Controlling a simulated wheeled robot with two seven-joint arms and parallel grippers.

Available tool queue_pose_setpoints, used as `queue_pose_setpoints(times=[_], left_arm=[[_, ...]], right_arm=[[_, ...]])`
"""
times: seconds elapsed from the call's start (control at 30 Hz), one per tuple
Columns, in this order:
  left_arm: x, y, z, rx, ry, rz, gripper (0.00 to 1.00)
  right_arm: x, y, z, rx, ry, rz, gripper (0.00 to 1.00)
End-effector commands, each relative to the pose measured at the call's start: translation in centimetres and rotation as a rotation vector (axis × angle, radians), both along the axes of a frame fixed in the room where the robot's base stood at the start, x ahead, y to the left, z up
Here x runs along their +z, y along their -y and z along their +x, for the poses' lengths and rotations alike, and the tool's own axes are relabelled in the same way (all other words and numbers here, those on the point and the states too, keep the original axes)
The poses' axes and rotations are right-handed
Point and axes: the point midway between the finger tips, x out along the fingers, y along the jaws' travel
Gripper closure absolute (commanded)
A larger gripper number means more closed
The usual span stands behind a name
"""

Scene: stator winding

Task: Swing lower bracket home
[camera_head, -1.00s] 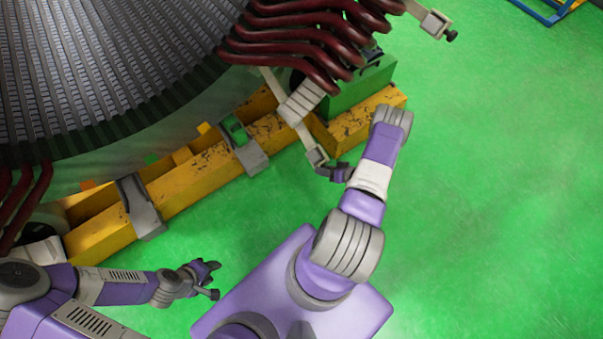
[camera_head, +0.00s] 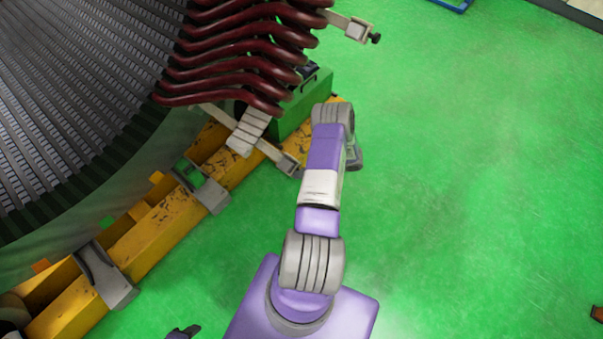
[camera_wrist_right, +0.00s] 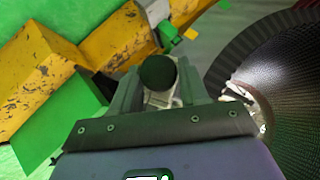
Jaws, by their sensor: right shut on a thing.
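The lower bracket (camera_head: 272,150) is a pale metal bar that runs from under the dark red coil ends (camera_head: 235,75) out over the yellow rail. Its outer end is close to my right wrist in the head view. My right gripper (camera_wrist_right: 160,84) is shut on the dark round knob (camera_wrist_right: 157,72) at the bracket's end in the wrist view. In the head view my arm mostly hides this gripper. Only a dark bit of my left gripper (camera_head: 183,332) shows at the bottom edge, and its jaws cannot be made out.
The large slotted stator (camera_head: 70,110) fills the left. An upper bracket (camera_head: 348,25) with a black knob sticks out above. A green block (camera_head: 305,102) and the yellow rail (camera_head: 165,228) lie near my right arm. Green floor is free to the right.

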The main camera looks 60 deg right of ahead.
Motion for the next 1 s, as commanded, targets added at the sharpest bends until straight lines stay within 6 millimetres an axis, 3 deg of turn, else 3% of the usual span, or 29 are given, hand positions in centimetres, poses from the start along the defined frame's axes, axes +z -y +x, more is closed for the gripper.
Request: queue_pose_setpoints(times=[0.03,0.1,0.13,0.27,0.57,1.0], left_arm=[[0.0,0.0,0.0,0.000,0.000,0.000,0.57],[0.0,0.0,0.0,0.000,0.000,0.000,0.57],[0.0,0.0,0.0,0.000,0.000,0.000,0.57],[0.0,0.0,0.0,0.000,0.000,0.000,0.57],[0.1,0.0,0.0,0.000,0.000,0.000,0.57],[1.7,0.0,0.0,0.000,0.000,0.000,0.57]], right_arm=[[0.2,1.1,-0.2,-0.020,-0.007,-0.022,1.00],[0.2,1.1,-0.2,-0.020,-0.007,-0.022,1.00],[0.2,1.1,-0.2,-0.019,-0.007,-0.023,0.53],[0.2,0.9,-0.1,-0.018,-0.005,-0.020,0.35],[0.3,0.6,-0.1,-0.011,-0.001,-0.013,0.35],[4.3,2.2,-4.9,-0.014,-0.002,-0.016,0.35]])
